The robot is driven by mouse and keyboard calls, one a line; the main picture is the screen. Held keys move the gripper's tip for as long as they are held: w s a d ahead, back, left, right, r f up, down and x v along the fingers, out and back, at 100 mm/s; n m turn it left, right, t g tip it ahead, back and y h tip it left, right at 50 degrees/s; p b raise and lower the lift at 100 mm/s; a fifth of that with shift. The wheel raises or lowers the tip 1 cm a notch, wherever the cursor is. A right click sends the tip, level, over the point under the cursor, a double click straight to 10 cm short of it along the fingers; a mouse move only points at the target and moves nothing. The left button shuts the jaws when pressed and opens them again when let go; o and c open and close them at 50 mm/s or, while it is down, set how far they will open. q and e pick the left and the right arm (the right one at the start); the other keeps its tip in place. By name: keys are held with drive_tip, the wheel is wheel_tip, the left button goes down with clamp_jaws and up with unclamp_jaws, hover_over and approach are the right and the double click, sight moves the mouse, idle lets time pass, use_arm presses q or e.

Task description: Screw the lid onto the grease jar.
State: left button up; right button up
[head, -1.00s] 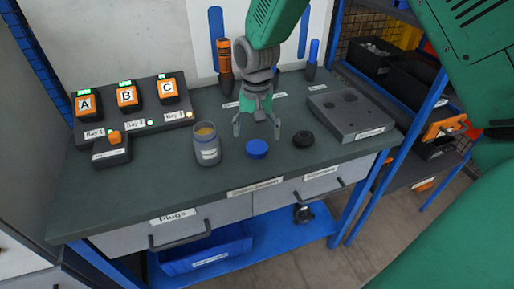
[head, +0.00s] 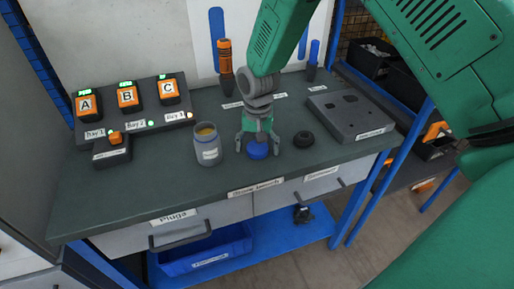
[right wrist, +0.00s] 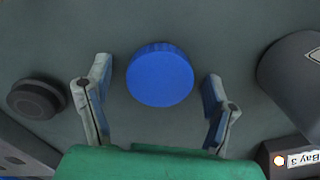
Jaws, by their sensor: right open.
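The grease jar (head: 207,146) is grey with a pale label and stands upright and open on the bench, with yellowish grease at its mouth. The blue lid (head: 258,151) lies flat on the bench to the right of the jar. My right gripper (head: 257,146) is open, low over the bench at the lid. In the right wrist view the lid (right wrist: 160,74) sits between and just beyond the spread fingertips, with a gap on each side. The jar (right wrist: 292,72) shows in part at the right edge there. My left gripper is not in view.
A black round knob (head: 303,139) lies just right of the lid. A grey block with holes (head: 349,115) is at the right. A box with A, B, C switches (head: 134,112) stands at the left. The front of the bench is clear.

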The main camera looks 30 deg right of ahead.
sight(257, 147)
drive_tip(key=shift+a, duration=0.1)
drive_tip(key=shift+c, duration=0.3)
drive_tip(key=c, duration=0.7)
drive_tip(key=shift+r, duration=0.15)
wheel_tip(257, 147, up, 10)
